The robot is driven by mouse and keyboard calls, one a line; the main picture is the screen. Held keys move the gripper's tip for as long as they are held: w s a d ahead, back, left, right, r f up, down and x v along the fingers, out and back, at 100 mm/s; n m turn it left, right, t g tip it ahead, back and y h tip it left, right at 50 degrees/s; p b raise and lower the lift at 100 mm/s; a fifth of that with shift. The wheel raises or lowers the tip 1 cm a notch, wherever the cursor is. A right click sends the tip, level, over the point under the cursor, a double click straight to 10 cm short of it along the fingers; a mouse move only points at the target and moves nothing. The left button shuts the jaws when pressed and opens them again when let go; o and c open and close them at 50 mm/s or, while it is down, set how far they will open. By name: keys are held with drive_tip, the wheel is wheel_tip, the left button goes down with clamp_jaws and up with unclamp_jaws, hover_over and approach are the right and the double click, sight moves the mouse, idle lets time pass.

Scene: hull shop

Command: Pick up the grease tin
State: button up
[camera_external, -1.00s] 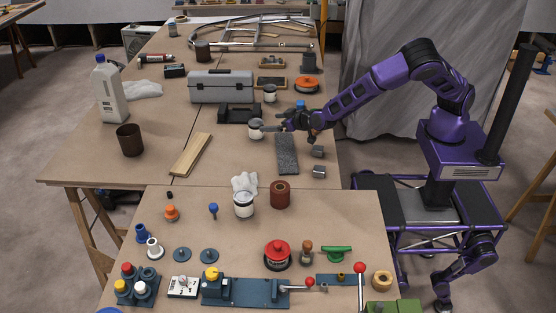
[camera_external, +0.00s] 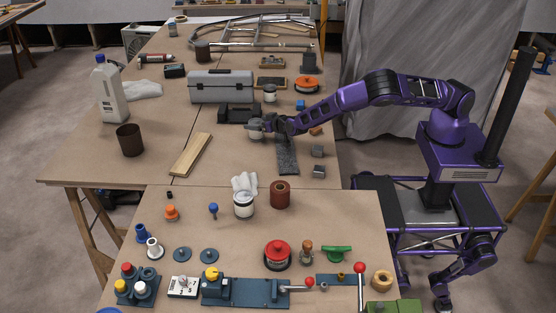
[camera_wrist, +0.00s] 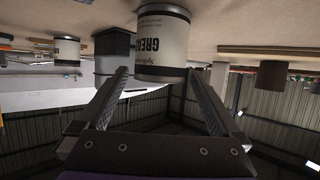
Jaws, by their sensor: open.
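The grease tin (camera_wrist: 162,45), a white tin with dark lettering and a dark rim, appears upside down in the wrist view, at the top centre. In the outside view the grease tin (camera_external: 256,135) stands on the far bench, partly hidden by my gripper (camera_external: 260,125). My gripper (camera_wrist: 155,78) is open in the wrist view, with one finger on each side of the tin's near end. I cannot tell whether either finger touches it.
A black tray (camera_external: 236,114) and a grey toolbox (camera_external: 221,87) stand just behind the tin. A dark grey strip (camera_external: 287,156) lies to the right and a wooden plank (camera_external: 190,156) to the left. Similar white tins stand farther back (camera_external: 270,94) and on the near bench (camera_external: 243,207).

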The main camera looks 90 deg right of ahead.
drive_tip(key=x, duration=0.3)
drive_tip(key=shift+w+d+f, duration=0.1)
drive_tip(key=shift+d+f, duration=0.1)
drive_tip(key=shift+f, duration=0.3)
drive_tip(key=shift+w+d+f, duration=0.2)
drive_tip(key=shift+w+d, duration=0.15)
drive_tip(key=shift+w, duration=0.05)
drive_tip(key=shift+c, duration=0.3)
drive_tip(key=shift+r, duration=0.1)
clamp_jaws()
